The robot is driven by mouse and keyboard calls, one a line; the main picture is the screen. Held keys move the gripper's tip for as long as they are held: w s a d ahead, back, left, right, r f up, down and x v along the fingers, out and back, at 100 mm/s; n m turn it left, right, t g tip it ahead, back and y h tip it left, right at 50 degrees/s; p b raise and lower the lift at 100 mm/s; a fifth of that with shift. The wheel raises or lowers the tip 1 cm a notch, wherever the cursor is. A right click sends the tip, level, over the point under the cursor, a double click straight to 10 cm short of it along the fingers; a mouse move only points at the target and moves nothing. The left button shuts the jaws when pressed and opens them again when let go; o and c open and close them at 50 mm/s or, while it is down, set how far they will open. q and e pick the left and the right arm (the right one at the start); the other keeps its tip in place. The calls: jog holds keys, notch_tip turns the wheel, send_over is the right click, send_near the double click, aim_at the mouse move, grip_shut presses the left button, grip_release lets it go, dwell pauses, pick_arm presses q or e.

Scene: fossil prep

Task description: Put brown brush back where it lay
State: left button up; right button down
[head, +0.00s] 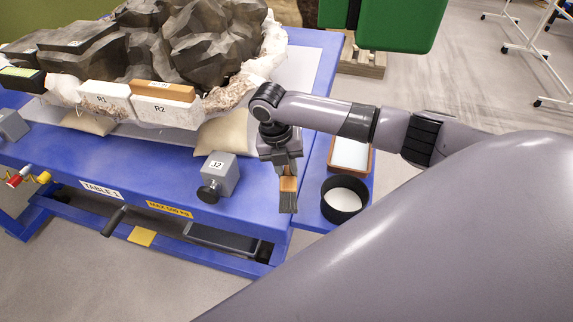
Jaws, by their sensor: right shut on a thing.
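The brown brush (288,186) hangs bristles down from my right gripper (286,170), which is shut on it. Its lower part shows as an orange-brown band above dark bristles; the upper part is hidden by the gripper. The brush is over the right front corner of the blue table (150,180), just right of the grey block marked J2; I cannot tell how high it is above the surface. My left gripper is not in view.
The grey J2 block (220,172) with a black knob stands close left of the brush. A black round bowl (345,217) with white contents and a brown-rimmed tray (369,165) lie on the blue side shelf (314,205) to the right. The jacketed fossil (205,50) fills the table's back.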

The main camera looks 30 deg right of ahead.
notch_tip(320, 180, down, 7)
jog(key=b, duration=0.6)
jog(key=shift+r, duration=0.2)
jog(key=shift+f+b, duration=0.4)
jog(key=shift+f, duration=0.5)
jog(key=c, duration=0.9)
grip_release()
jog(key=shift+o, duration=0.2)
notch_tip(320, 180, up, 7)
jog(key=a, duration=0.1)
jog(key=shift+w, duration=0.3)
jog(key=shift+s+a, duration=0.1)
